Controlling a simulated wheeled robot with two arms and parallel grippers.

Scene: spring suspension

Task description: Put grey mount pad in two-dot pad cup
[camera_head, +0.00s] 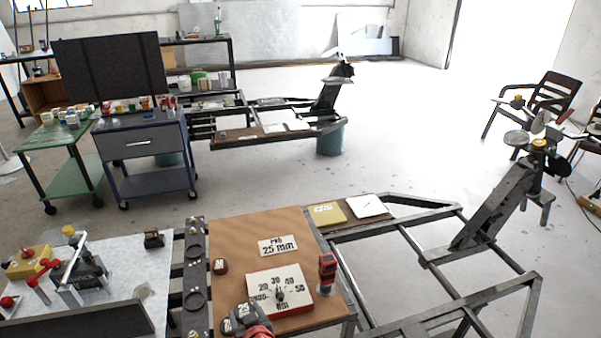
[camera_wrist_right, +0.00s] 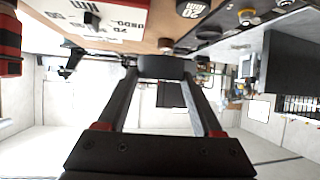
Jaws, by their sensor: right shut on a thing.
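My right gripper (camera_wrist_right: 165,80) is shut on a dark grey pad, the mount pad (camera_wrist_right: 165,67), held between its fingertips in the right wrist view. In the head view only a red and dark part of this gripper (camera_head: 258,329) shows at the bottom edge, and the pad cannot be told clearly there. The cups look empty. Their dot marks are too small to read. The pad is apart from the strip. My left gripper is out of view.
A grey metal table (camera_head: 150,265) with red-handled clamps is left. A frame (camera_head: 440,255) extends right.

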